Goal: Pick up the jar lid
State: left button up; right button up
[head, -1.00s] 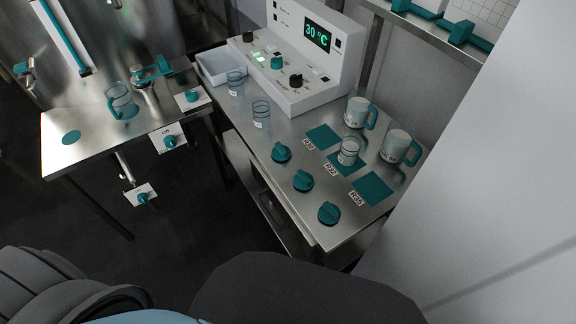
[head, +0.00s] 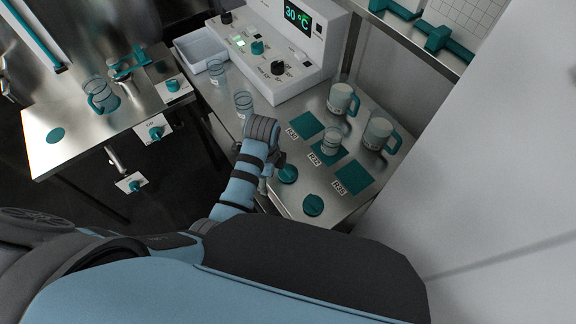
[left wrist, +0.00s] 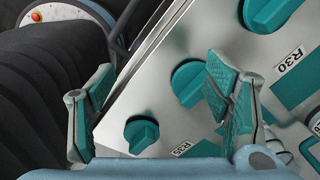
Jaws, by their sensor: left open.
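Three round teal jar lids with raised grips lie along the front of the steel table. In the head view I see the middle lid (head: 288,173) and the near lid (head: 313,205); my left arm covers the far one. The left wrist view shows the far lid (left wrist: 272,12) cut by the top edge, the middle lid (left wrist: 188,82) and the near lid (left wrist: 141,133). My left gripper (left wrist: 160,72) is open and empty above the lids, with the middle and near lids showing between its fingers. In the head view its fingers are mostly hidden. My right gripper is out of view.
A glass jar (head: 331,141) stands on the R32 mat, between the R30 mat (head: 307,124) and R35 mat (head: 354,177). Two mugs (head: 342,100) (head: 379,135) stand behind. Two more glasses, a white tray (head: 201,52) and a control box (head: 283,65) are farther left.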

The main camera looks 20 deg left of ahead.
aim_at(290, 171)
pick_arm(q)
jog(key=w+d+r+m, duration=0.45)
jog(key=r+m, duration=0.25)
jog(key=r, duration=0.3)
jog(key=shift+m+g, duration=0.4)
notch_tip(290, 171, down, 14)
jog(key=b, duration=0.4)
jog(key=shift+s+d, duration=0.1)
jog(key=shift+d, duration=0.05)
jog(key=c, duration=0.9)
jog(key=shift+c, duration=0.2)
